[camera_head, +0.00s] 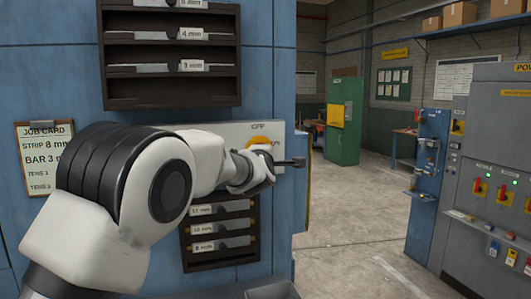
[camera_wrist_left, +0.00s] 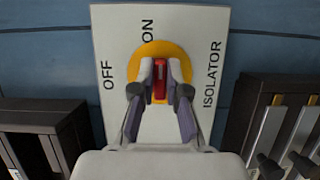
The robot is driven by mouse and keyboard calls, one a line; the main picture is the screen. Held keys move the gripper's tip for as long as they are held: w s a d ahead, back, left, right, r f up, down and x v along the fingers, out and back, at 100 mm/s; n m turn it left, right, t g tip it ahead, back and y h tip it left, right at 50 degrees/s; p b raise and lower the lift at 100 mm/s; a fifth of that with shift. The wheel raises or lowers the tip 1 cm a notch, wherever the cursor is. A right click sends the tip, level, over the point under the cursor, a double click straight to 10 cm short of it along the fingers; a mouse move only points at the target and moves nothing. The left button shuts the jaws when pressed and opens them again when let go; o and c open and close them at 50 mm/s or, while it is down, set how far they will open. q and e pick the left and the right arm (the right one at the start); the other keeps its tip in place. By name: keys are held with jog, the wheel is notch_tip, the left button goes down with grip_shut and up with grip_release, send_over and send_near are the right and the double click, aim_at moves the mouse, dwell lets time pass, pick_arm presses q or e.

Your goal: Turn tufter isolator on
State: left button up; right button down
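The tufter isolator is a white plate (camera_wrist_left: 205,115) with a yellow disc (camera_wrist_left: 159,48) and a red handle (camera_wrist_left: 159,82). The plate reads OFF, ON and ISOLATOR, turned sideways in the wrist view. The handle's long axis runs up and down there, its top end towards the word ON. My left gripper (camera_wrist_left: 159,72) has a finger on each side of the handle and looks shut on it. In the head view the white plate (camera_head: 232,131) is partly behind my left arm, and the handle is hidden. My right gripper is not in view.
Dark racks with labelled bars hang above (camera_head: 172,92) and below (camera_head: 222,258) the isolator. A job card (camera_head: 44,150) hangs at left. A grey panel with red switches (camera_head: 490,150) and a blue stand (camera_head: 428,180) are at right. The floor between is clear.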

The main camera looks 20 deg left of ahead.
pick_arm(q)
jog(key=o, duration=0.3)
jog(key=shift+a+r, duration=0.2)
jog(key=shift+r, duration=0.05)
jog(key=shift+o, duration=0.2)
jog(key=shift+w+a+f, duration=0.15)
jog(key=shift+a+f, duration=0.1)
jog(key=shift+a, duration=0.05)
jog(key=v, duration=1.2)
jog(key=shift+w+a, duration=0.1)
